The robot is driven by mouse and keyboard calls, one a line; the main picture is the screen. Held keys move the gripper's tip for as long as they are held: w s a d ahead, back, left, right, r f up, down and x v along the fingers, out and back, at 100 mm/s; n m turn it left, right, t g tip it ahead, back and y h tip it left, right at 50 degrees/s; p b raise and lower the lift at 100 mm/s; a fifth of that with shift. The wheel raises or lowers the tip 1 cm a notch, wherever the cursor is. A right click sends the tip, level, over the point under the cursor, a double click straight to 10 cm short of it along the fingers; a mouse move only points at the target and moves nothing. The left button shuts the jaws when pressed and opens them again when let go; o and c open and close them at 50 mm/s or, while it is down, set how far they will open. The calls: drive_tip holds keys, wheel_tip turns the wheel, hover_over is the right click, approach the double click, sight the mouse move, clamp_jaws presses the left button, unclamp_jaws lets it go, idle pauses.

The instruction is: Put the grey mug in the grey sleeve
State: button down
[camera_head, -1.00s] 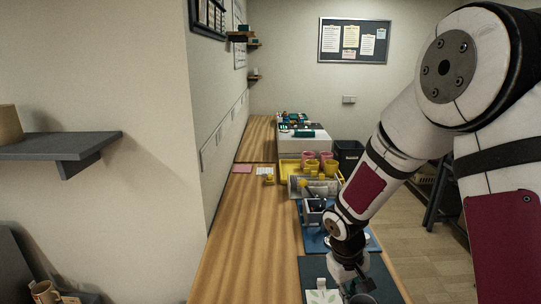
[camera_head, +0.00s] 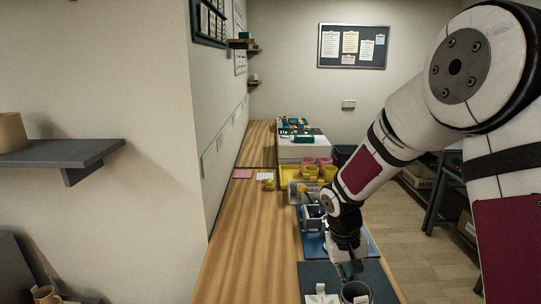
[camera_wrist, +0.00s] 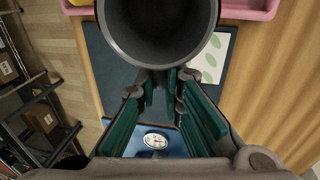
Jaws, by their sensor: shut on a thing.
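The grey mug (camera_wrist: 158,62) shows in the wrist view at top centre, its dark open mouth facing the camera. My gripper (camera_wrist: 160,78) has its teal-lined fingers meeting at the mug's near side, shut on it. In the head view the mug (camera_head: 355,291) is at the bottom edge, below my gripper (camera_head: 350,271), over or on a dark mat (camera_head: 316,272). I cannot tell whether it touches the mat. I cannot make out the grey sleeve clearly in either view.
A white card with green leaves (camera_wrist: 208,62) lies beside the mug. A blue mat (camera_head: 312,243) lies beyond the dark mat, and a round dial (camera_wrist: 156,140) shows there.

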drive_tip(key=shift+f+b, duration=1.45)
drive_tip(key=shift+f, duration=2)
drive_tip(key=shift+s+d+r+y+p, duration=0.7)
drive_tip(key=shift+s+d+y, duration=0.4)
drive_tip(key=shift+s+d, duration=0.65)
approach(348, 272)
drive_tip(key=s, duration=0.1)
drive_tip(key=s+a, duration=0.1)
drive_tip(key=s, duration=0.1)
drive_tip(key=s+a, duration=0.1)
drive_tip(key=s, duration=0.1)
drive_tip(key=shift+f, duration=2.1)
drive_tip(key=shift+f, duration=0.15)
drive_tip(key=c, duration=1.7)
unclamp_jaws()
